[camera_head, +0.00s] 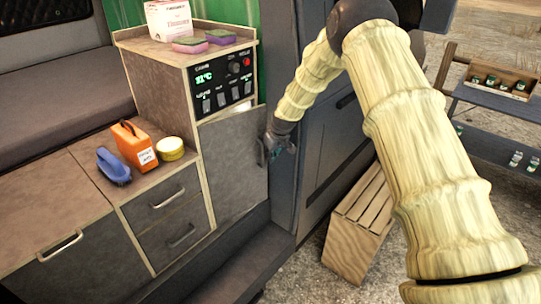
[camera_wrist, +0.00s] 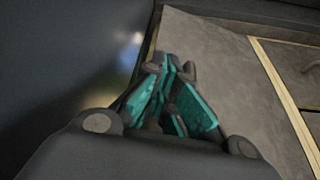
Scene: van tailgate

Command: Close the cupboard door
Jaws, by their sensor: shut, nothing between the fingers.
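The grey cupboard door (camera_head: 232,168) is below the control panel in the head view. Its right edge appears to stand slightly out from the cabinet, so it looks a little ajar; the exact gap is hard to tell. My gripper (camera_head: 272,148) is at the door's right edge, with its fingers shut and empty. In the wrist view the shut teal-padded fingers (camera_wrist: 168,70) lie over the left edge of the door (camera_wrist: 215,65). I cannot tell whether they touch it.
A dark van post (camera_head: 283,60) stands right beside my gripper. A worktop (camera_head: 80,150) left of the cupboard holds an orange container (camera_head: 134,145), a blue brush (camera_head: 113,167) and a yellow tin (camera_head: 170,148). A wooden slatted box (camera_head: 360,220) stands on the ground at right.

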